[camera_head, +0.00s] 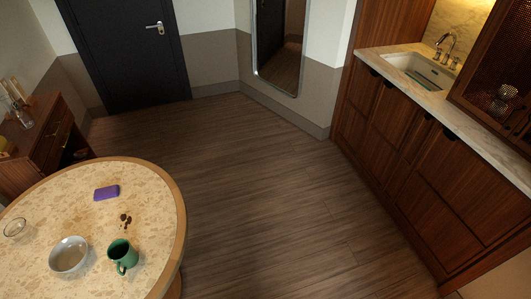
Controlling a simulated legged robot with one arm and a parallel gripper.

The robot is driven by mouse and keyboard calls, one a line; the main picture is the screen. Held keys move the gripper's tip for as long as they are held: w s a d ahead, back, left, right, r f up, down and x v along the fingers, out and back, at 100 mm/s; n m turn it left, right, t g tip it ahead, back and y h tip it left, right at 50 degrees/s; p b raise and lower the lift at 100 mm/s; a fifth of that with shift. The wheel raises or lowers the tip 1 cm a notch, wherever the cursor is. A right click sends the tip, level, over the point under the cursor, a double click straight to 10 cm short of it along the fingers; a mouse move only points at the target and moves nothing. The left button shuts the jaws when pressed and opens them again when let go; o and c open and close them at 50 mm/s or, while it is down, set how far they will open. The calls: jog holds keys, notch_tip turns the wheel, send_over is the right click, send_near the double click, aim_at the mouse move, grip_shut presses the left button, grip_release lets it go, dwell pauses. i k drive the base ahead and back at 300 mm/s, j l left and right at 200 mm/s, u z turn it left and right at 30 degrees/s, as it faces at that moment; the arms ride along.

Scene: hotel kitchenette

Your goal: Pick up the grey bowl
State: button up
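The grey bowl (69,255) sits upright on the round table (160,190) at the lower left of the head view. It looks empty. A green mug (122,256) stands close to its right. My gripper and arm do not show in this view.
On the table are also a purple block-like item (106,192), a dark brown spill or crumbs (125,220) and a small glass dish (14,228). A wooden cabinet (40,135) stands behind the table. A counter with a sink (420,70) lines the right. The middle floor is clear.

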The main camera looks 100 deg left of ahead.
aim_at(72, 252)
jog(key=u, duration=5.2)
jog(key=i+j+z, duration=0.25)
jog(key=j+z, duration=0.3)
jog(key=i+j+z, duration=0.25)
jog(key=j+z, duration=0.3)
jog(key=j, duration=0.1)
